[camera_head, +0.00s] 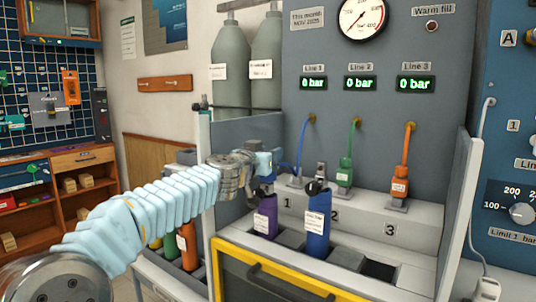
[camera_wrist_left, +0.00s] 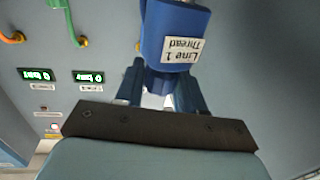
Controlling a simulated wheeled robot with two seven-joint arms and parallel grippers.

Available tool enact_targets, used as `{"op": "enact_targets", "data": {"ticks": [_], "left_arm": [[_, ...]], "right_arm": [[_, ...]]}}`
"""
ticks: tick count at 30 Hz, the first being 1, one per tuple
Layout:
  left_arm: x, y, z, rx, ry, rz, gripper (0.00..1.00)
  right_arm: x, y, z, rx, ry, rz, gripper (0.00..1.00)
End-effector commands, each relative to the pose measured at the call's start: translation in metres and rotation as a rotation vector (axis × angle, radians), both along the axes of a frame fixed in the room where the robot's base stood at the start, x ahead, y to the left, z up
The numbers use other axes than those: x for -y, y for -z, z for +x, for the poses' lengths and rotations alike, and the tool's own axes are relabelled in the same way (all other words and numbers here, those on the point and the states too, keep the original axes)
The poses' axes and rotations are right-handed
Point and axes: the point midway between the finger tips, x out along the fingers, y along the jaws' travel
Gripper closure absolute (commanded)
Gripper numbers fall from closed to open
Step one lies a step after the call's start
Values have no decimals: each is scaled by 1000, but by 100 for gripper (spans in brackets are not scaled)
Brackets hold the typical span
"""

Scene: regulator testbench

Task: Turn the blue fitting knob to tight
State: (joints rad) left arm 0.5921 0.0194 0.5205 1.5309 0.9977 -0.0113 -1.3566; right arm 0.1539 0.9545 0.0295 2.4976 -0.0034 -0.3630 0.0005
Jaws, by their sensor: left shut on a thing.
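The blue fitting (camera_wrist_left: 175,28), labelled "Line 1 Thread", fills the top middle of the left wrist view. My left gripper (camera_wrist_left: 158,88) is shut on its lower part, with one blue finger on each side. In the head view my left gripper (camera_head: 265,163) reaches in from the left to the Line 1 place, above the purple cylinder. The blue hose (camera_head: 301,142) runs down from the panel to this place. The fitting is mostly hidden by my gripper in the head view, and its knob's turn position cannot be told. My right gripper is not in view.
A green fitting (camera_head: 345,172) and an orange fitting (camera_head: 400,184) stand at the right on the bench. A purple cylinder (camera_head: 265,215) and a blue cylinder (camera_head: 317,222) stand in front, close below my gripper. The Line 1 display (camera_head: 313,83) reads 0 bar.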

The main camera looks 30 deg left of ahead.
Motion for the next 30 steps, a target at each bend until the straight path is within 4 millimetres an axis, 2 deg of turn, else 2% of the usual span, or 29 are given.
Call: {"op": "enact_targets", "data": {"ticks": [4, 5, 9, 17, 20, 23, 30], "left_arm": [[0, 0, 0, 1, -1, 0, 92], [0, 0, 0, 1, -1, 0, 60], [0, 0, 0, 1, -1, 0, 41], [0, 0, 0, 1, -2, 0, 41], [0, 1, -7, 2, -3, 1, 41], [2, 2, -22, 3, -3, 4, 41], [7, 3, -82, 4, -4, 3, 41]], "right_arm": [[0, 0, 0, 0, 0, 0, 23], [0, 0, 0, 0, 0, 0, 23], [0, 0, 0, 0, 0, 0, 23], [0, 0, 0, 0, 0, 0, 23], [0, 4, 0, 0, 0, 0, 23], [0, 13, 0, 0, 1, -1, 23], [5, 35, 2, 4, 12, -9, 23]]}}
